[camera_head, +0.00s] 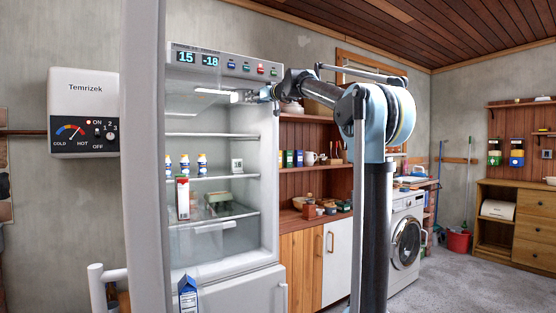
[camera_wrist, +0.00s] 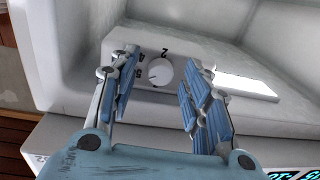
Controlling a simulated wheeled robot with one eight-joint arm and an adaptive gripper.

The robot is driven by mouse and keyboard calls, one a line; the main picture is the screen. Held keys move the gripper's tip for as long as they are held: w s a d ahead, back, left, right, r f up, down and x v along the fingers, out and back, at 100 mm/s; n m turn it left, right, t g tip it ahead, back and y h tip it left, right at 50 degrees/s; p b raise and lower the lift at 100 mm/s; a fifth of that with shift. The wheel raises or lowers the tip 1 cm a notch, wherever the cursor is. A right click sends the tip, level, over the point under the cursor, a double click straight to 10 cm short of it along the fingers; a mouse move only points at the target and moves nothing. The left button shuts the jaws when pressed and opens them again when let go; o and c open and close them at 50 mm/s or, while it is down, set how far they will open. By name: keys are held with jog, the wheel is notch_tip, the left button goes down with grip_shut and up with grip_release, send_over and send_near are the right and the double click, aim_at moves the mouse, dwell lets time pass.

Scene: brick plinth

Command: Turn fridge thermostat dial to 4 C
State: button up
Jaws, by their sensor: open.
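The open white fridge (camera_head: 266,160) stands left of centre in the head view, with my arm reaching into its upper part. The thermostat dial (camera_wrist: 160,72) is a small round white knob on a white housing (camera_wrist: 190,65) in the wrist view. Dark marks ring it; a 2 is readable above it, and the marks to its left are partly covered by a finger. A small pointer line shows on the knob. My gripper (camera_wrist: 158,95) is open, its blue-padded fingers on either side of the dial with gaps visible. In the head view my gripper (camera_head: 262,94) is small, near the housing.
The fridge display (camera_head: 197,59) reads 15 and -18. Shelves below hold small bottles (camera_head: 185,163), a red-and-white carton (camera_head: 183,198) and an egg box (camera_head: 218,200). The open door (camera_head: 143,150) stands at left. A bright light strip (camera_wrist: 245,86) lies right of the dial.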

jog(key=s+d+n, duration=0.3)
jog(key=s+d, duration=0.8)
jog(key=s, duration=0.3)
jog(key=s+f+g, duration=0.3)
jog(key=s+f, duration=0.3)
jog(key=f, duration=0.7)
jog(key=s+f+m+g+h, duration=0.1)
jog(key=s+f, duration=0.5)
jog(key=f, duration=0.7)
jog(key=shift+a+g+h, duration=0.3)
jog(key=shift+a+g, duration=0.1)
jog(key=shift+g, duration=0.5)
